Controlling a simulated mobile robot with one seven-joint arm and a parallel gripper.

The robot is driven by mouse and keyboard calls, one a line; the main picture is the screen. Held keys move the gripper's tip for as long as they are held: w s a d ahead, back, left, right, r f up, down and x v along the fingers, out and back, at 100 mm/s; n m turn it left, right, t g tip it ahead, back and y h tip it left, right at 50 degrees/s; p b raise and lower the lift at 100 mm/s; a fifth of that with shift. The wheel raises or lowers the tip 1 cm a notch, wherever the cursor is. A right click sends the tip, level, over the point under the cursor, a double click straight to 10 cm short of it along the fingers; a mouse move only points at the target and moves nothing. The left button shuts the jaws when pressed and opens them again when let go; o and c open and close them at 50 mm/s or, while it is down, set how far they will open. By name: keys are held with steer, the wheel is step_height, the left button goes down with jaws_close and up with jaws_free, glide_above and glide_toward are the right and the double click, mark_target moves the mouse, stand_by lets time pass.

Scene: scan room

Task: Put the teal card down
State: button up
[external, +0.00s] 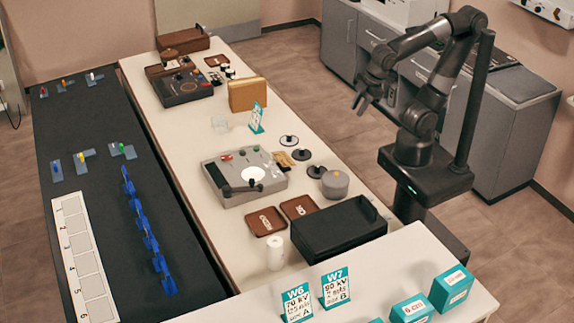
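A small teal and white card (256,118) stands upright on the cream table, just in front of a gold box. Two larger teal and white cards, W6 (298,303) and W7 (336,288), stand on the white surface at the front. I cannot tell which card the task names. My gripper (360,106) hangs in the air to the right of the table, apart from all the cards. Its two fingers look spread, and no card shows between them.
The long cream table (190,135) carries a grey device (245,180), black discs, brown trays (266,221), a black case (338,228) and a white cylinder (275,253). Teal boxes (451,288) stand front right. A dark counter (85,118) with blue pieces lies left. Grey cabinets stand behind my arm.

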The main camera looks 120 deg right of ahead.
steer(key=shift+m+t+y, duration=0.3)
steer(key=shift+t+y, duration=0.6)
steer(key=a, duration=0.1)
steer(key=s+a+r, duration=0.2)
steer(key=a, duration=0.1)
